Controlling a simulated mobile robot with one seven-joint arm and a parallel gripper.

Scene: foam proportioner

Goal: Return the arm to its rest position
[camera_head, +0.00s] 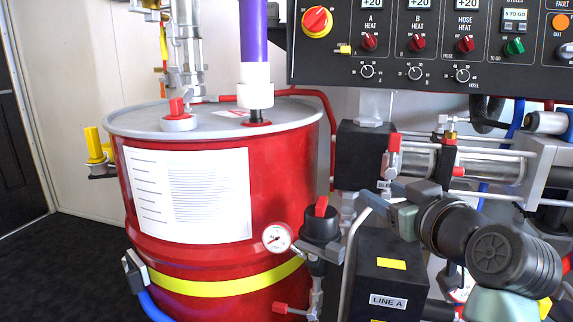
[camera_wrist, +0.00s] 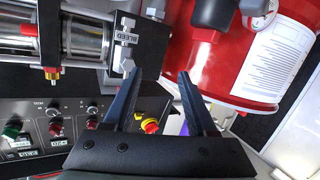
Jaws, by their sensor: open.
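My arm (camera_head: 470,240) reaches in from the lower right of the head view. My gripper (camera_head: 378,192) is in front of the black pump block, just below a small red-handled valve (camera_head: 393,145). In the wrist view my gripper (camera_wrist: 155,76) has its two dark fingers spread apart with nothing between them. A steel fitting beside the "BLEED" label (camera_wrist: 129,38) shows just beyond the left fingertip. I cannot tell whether the finger touches it.
A red drum (camera_head: 200,260) with a grey lid stands left. A control panel (camera_head: 430,45) with knobs hangs above. A pressure gauge (camera_head: 277,238), a black box marked "LINE A" (camera_head: 390,275) and steel cylinders (camera_head: 490,170) are close to the arm. Dark floor (camera_head: 60,260) is clear at far left.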

